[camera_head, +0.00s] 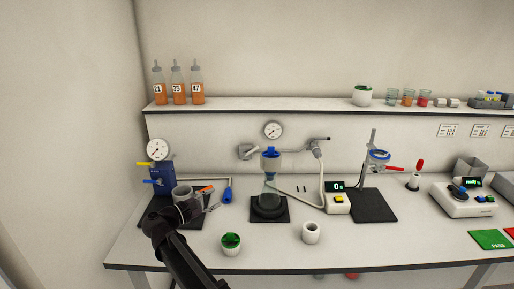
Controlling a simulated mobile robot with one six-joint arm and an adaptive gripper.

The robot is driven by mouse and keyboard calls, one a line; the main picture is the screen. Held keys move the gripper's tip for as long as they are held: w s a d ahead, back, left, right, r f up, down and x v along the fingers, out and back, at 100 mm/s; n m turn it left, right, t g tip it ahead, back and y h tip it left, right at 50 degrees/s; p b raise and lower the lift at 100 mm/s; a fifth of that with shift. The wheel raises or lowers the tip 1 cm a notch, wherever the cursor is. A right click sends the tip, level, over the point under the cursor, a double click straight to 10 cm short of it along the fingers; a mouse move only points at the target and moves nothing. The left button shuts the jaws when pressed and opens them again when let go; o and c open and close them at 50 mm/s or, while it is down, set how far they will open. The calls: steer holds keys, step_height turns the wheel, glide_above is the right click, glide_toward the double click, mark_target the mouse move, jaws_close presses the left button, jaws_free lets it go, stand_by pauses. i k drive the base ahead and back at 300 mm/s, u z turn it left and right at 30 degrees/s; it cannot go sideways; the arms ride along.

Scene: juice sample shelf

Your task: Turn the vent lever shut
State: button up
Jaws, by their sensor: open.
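A blue unit (161,181) with a round white gauge (158,150) stands at the left of the bench. It has a yellow lever (144,164) and a blue lever (152,181), both pointing left. I cannot tell from this view which lever is the vent lever. My gripper (208,203) is open, to the right of and in front of the blue unit, apart from both levers. A grey cup (183,191) and an orange-tipped item (205,189) are near it, and whether my gripper touches them is unclear.
A green-topped jar (231,243) and a white cup (311,232) stand in front. A clamp stand (373,160) with a red lever (394,168) is right. The front middle bench is mostly clear.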

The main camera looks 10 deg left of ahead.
mark_target(245, 154)
steer(key=i, duration=0.85)
